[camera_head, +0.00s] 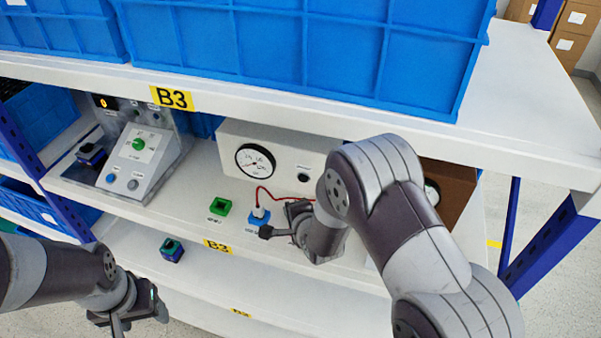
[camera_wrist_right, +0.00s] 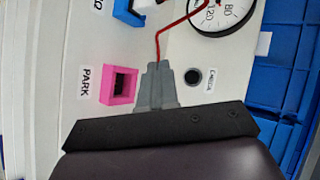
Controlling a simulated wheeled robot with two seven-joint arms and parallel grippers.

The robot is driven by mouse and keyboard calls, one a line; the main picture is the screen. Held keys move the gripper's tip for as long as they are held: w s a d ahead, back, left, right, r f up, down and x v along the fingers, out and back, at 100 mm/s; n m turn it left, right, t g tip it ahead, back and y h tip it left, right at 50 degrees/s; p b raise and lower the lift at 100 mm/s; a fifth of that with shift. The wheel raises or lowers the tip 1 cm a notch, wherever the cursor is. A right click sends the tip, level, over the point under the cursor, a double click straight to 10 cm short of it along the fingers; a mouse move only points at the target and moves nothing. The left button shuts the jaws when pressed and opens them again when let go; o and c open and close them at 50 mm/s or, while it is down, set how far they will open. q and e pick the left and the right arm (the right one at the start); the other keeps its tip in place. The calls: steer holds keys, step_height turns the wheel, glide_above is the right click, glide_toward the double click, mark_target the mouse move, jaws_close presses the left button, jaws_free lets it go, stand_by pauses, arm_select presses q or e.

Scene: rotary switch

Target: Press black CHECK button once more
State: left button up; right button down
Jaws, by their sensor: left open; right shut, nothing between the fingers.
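The black CHECK button (camera_head: 304,178) is on the front of the white gauge box (camera_head: 228,136), right of the round dial. It also shows in the right wrist view (camera_wrist_right: 192,77), beside its label. My right gripper (camera_wrist_right: 158,70) is shut and empty, its grey fingertips left of the button in that view. I cannot tell their depth gap from the box. In the head view my right gripper (camera_head: 285,222) is below the button and its fingertips are hard to make out. My left gripper (camera_head: 142,314) is open and empty at lower left, in front of the shelf.
A red cable (camera_wrist_right: 178,22) passes close to my right fingertips. A pink PARK socket (camera_wrist_right: 119,85) is left of them. A blue socket (camera_head: 259,219) holding a plug and a green socket (camera_head: 220,206) sit on the shelf. A grey control panel (camera_head: 141,160) stands left.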

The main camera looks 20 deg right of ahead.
mark_target(303, 178)
steer(key=shift+w+f+m+t, duration=0.4)
steer(key=shift+f+m, duration=0.15)
steer(key=shift+m, duration=0.45)
steer(key=shift+s+a+f+m+t, duration=0.15)
steer(key=shift+m+t, duration=0.15)
steer(key=shift+m, duration=0.2)
steer(key=shift+s+a, duration=0.1)
steer(key=shift+s, duration=0.15)
steer(key=shift+s+a+r, duration=0.2)
steer(key=shift+a+r, duration=0.1)
steer(key=shift+w+d+f, duration=0.15)
steer(key=shift+w+d, duration=0.05)
steer(key=shift+w, duration=0.1)
steer(key=shift+w+d, duration=0.25)
steer(key=shift+w, duration=0.05)
steer(key=w+d, duration=0.1)
steer(key=w, duration=0.1)
steer(key=w+d+b, duration=0.1)
steer(key=w, duration=0.1)
steer(key=w+d+b, duration=0.1)
steer(key=w+d, duration=0.1)
arm_select(q)
steer(key=shift+s+f, duration=0.25)
steer(key=shift+f, duration=0.7)
arm_select(e)
steer(key=shift+w+d, duration=0.2)
steer(key=shift+w, duration=0.05)
